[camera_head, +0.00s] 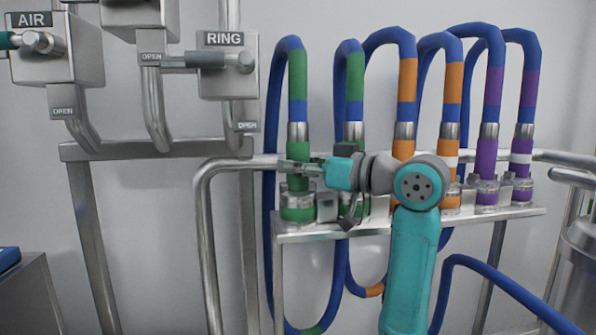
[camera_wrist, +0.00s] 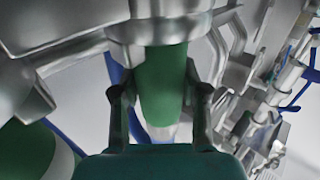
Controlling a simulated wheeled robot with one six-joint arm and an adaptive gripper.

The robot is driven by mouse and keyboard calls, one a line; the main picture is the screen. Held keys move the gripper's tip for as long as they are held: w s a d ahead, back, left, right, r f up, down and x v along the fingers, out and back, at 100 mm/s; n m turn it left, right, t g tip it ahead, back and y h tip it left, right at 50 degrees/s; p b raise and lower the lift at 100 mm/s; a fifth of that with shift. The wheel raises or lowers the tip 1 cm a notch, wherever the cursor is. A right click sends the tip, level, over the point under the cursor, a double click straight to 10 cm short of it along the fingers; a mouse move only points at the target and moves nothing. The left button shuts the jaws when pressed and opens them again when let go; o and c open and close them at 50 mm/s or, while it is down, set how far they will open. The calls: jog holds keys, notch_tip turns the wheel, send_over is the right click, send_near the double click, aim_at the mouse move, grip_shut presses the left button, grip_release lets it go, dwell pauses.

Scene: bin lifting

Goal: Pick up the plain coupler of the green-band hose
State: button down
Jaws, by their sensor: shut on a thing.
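The green-band hose on the far left hangs in a blue loop with a green band (camera_head: 297,75) near its top. Its plain green coupler (camera_head: 298,183) shows no white ring and stands upright in a metal socket on the rack. My gripper (camera_head: 300,167) reaches in from the right and is shut on this coupler. In the wrist view the green coupler (camera_wrist: 162,85) lies between the two fingers of my gripper (camera_wrist: 160,92). A second green-banded hose (camera_head: 355,75) stands just right; its coupler is mostly hidden behind my gripper.
Orange couplers (camera_head: 403,149) and purple couplers (camera_head: 487,160) stand to the right on the same metal rack (camera_head: 310,232); one of each color has a white ring. A bent metal rail (camera_head: 205,210) runs at the left. Valve boxes marked AIR (camera_head: 75,55) and RING (camera_head: 228,80) are upper left.

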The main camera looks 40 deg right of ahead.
jog(key=shift+r, duration=0.1)
jog(key=shift+r, duration=4.95)
